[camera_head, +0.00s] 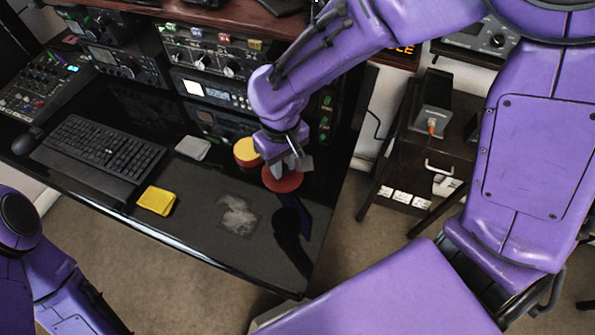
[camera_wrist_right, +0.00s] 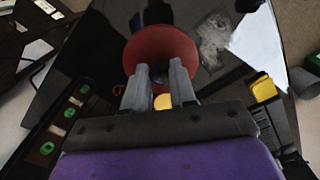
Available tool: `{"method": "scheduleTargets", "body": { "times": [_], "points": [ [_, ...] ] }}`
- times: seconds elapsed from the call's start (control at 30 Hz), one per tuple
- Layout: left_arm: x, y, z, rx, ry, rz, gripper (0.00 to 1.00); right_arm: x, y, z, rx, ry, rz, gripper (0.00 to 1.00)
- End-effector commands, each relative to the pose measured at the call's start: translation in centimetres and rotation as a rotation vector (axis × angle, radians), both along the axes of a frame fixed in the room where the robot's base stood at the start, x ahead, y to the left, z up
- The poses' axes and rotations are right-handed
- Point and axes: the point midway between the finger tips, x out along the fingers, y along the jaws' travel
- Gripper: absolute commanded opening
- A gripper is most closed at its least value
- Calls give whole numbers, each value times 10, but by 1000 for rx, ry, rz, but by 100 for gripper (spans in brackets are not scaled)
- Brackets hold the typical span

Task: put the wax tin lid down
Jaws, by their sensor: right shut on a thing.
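The wax tin lid (camera_head: 284,181) is a round red disc at the tips of my right gripper (camera_head: 290,163), over the right part of the black desk. In the right wrist view the lid (camera_wrist_right: 160,42) fills the top middle, and my right gripper's two fingers (camera_wrist_right: 160,78) are shut on its near edge. A shadow lies on the desk below it; I cannot tell its exact height. The open tin (camera_head: 247,151), with yellow wax and a red side, stands just left of the gripper. Its yellow also shows between the fingers in the wrist view (camera_wrist_right: 163,101). My left gripper is out of view.
A whitish smudged patch (camera_head: 238,215) marks the desk in front of the lid. A yellow sponge (camera_head: 156,200), grey cloth (camera_head: 192,148) and keyboard (camera_head: 98,152) lie to the left. Radio units (camera_head: 212,92) stand behind. The desk's bare front right is clear.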

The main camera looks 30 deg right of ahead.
Motion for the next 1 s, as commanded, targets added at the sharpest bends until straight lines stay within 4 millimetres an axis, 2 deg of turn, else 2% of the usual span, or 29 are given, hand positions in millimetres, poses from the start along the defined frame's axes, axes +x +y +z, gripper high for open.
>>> {"method": "scheduleTargets", "body": {
  "times": [0.03,0.1,0.17,0.23,0.6,0.8,1.0],
  "points": [
    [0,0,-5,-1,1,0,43,-17,8,-4,-4,-1,45,0],
    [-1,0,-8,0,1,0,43,-35,16,-7,-9,1,100,0],
    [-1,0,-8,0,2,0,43,-43,19,-10,-12,3,131,0],
    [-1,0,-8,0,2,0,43,-44,18,-14,-13,6,149,0],
    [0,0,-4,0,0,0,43,19,-42,-54,-13,12,148,0],
    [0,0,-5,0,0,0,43,40,-64,-94,-14,13,150,0],
    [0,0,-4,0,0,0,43,52,-74,-113,-14,12,151,0]
  ]
}}
